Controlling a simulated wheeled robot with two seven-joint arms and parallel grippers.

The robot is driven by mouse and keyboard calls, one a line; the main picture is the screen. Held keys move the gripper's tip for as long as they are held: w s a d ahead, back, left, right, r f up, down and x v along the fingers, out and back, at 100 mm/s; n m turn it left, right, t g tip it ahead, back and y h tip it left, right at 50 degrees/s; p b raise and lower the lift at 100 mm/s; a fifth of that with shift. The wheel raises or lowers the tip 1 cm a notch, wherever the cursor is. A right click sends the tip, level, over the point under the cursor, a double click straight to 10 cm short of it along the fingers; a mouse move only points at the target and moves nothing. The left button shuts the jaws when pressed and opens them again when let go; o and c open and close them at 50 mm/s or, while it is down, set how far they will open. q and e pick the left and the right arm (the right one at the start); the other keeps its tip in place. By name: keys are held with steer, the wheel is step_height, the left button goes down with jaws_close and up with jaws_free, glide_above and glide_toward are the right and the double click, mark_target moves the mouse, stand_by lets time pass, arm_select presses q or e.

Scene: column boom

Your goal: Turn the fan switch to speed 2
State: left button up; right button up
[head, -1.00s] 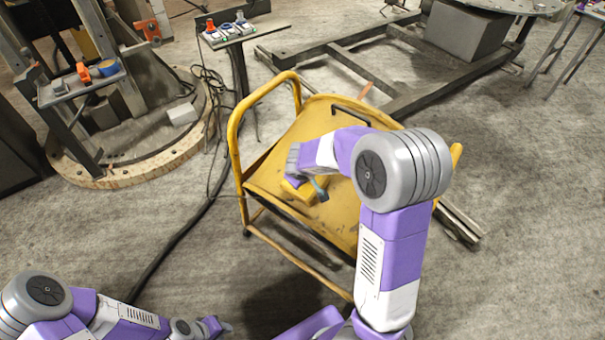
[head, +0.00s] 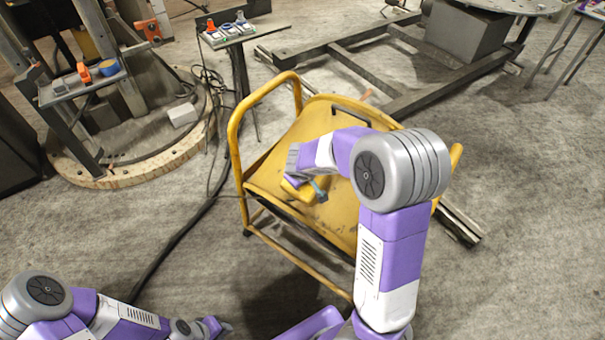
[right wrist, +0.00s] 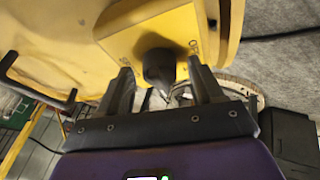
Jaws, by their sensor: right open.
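The fan switch is a yellow box (right wrist: 128,42) with a dark rotary knob (right wrist: 158,68) on its face, in the right wrist view. Small dark marks stand beside the knob, but I cannot read its setting. My right gripper (right wrist: 160,73) is open, with one finger on each side of the knob and visible gaps between. In the head view the yellow box (head: 296,188) sits on the yellow cart, partly hidden by my right arm, and the knob cannot be made out. My left gripper (head: 217,326) is low at the left, away from the cart; its jaws are too small to judge.
The yellow cart (head: 270,180) has a raised tubular rail (head: 236,145) on its left and a dark handle (right wrist: 38,92) on its panel. A black cable (head: 180,238) runs over the floor at left.

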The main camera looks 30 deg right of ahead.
steer(key=p+v, duration=0.2)
steer(key=v, duration=0.5)
steer(key=shift+r, duration=0.2)
steer(key=shift+s+a, duration=0.1)
steer(key=shift+s, duration=0.05)
